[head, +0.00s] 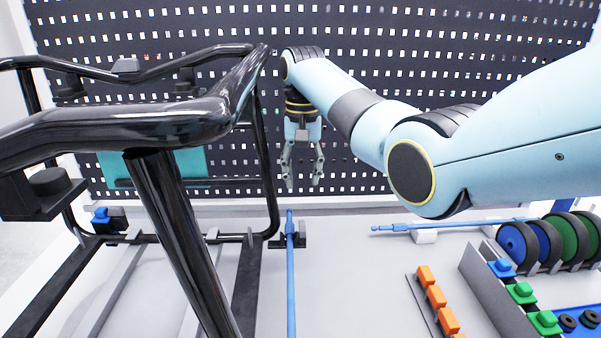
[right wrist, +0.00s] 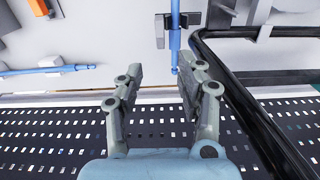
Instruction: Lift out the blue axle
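A blue axle (head: 291,285) lies lengthwise toward me, its far part in a black holder (head: 275,242). In the right wrist view, the end of this axle (right wrist: 175,45) shows close to the fingertip on the right. A second blue axle (head: 450,226) lies crosswise to the right; part of it shows in the right wrist view (right wrist: 45,70). My right gripper (head: 303,184) points down with its fingers apart and empty, above and beyond the far end of the lengthwise axle. It also shows open in the right wrist view (right wrist: 160,76). My left gripper is not in view.
A black tubular frame (head: 175,240) fills the left side, close to the lengthwise axle. Orange blocks (head: 436,296), green blocks (head: 522,292) and a rack of blue and green wheels (head: 513,243) stand at the right. A perforated black panel (head: 400,70) closes off the back.

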